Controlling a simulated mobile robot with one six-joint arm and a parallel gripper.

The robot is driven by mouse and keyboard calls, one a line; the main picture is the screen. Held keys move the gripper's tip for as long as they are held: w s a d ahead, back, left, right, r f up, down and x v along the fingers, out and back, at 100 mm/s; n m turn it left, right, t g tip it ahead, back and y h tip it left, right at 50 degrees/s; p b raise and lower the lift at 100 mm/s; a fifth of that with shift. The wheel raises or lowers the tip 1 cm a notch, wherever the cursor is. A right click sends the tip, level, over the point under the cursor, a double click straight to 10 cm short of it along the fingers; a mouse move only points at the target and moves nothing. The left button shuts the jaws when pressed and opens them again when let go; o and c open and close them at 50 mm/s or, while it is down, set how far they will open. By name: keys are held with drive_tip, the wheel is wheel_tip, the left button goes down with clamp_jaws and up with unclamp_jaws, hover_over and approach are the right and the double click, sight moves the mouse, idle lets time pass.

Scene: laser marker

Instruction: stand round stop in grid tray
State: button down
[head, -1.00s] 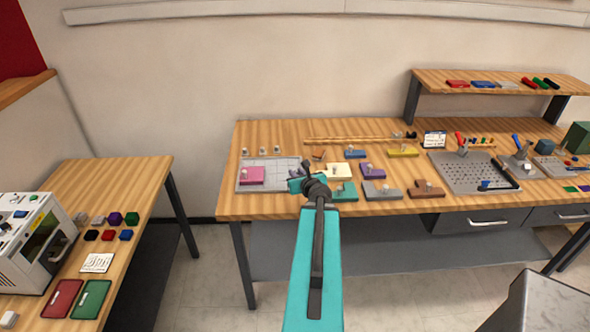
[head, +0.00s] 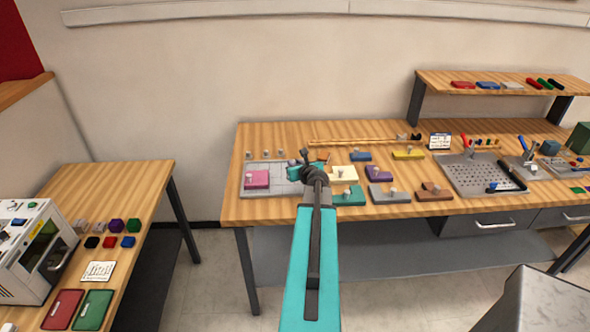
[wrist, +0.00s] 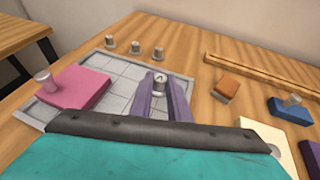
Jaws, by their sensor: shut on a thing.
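My gripper (wrist: 160,92) is shut on a small grey metal round stop (wrist: 159,86), which is upright between the two purple-grey fingers. In the wrist view the stop appears over the far right part of the pale grid tray (wrist: 122,75). I cannot tell whether its bottom touches the tray. In the head view my gripper (head: 293,172) is at the right side of the tray (head: 270,190), and the held stop cannot be made out there. A pink block (wrist: 75,88) with a grey peg sits on the left part of the tray.
Three similar grey stops (wrist: 135,47) stand in a row behind the tray. An orange-brown piece (wrist: 226,88), a wooden rail (wrist: 262,77), a cream block (wrist: 268,138) and a blue block (wrist: 288,110) lie to the right. The tray's middle cells are clear.

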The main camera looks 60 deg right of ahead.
drive_tip(key=shift+w+d+f, duration=0.1)
drive_tip(key=shift+w+d, duration=0.2)
drive_tip(key=shift+d, duration=0.4)
drive_tip(key=shift+w+a+f+b, duration=0.1)
drive_tip(key=shift+w+f+b, duration=0.05)
drive_tip(key=shift+f+b, duration=0.45)
drive_tip(key=shift+s+f+b, duration=0.2)
drive_tip(key=shift+f+b, duration=0.4)
drive_tip(key=shift+b, duration=0.05)
drive_tip(key=shift+w+f+b, duration=0.1)
drive_tip(key=shift+f+b, duration=0.45)
drive_tip(key=shift+f, duration=0.15)
drive_tip(key=c, duration=1.7)
unclamp_jaws()
drive_tip(key=shift+o, duration=0.2)
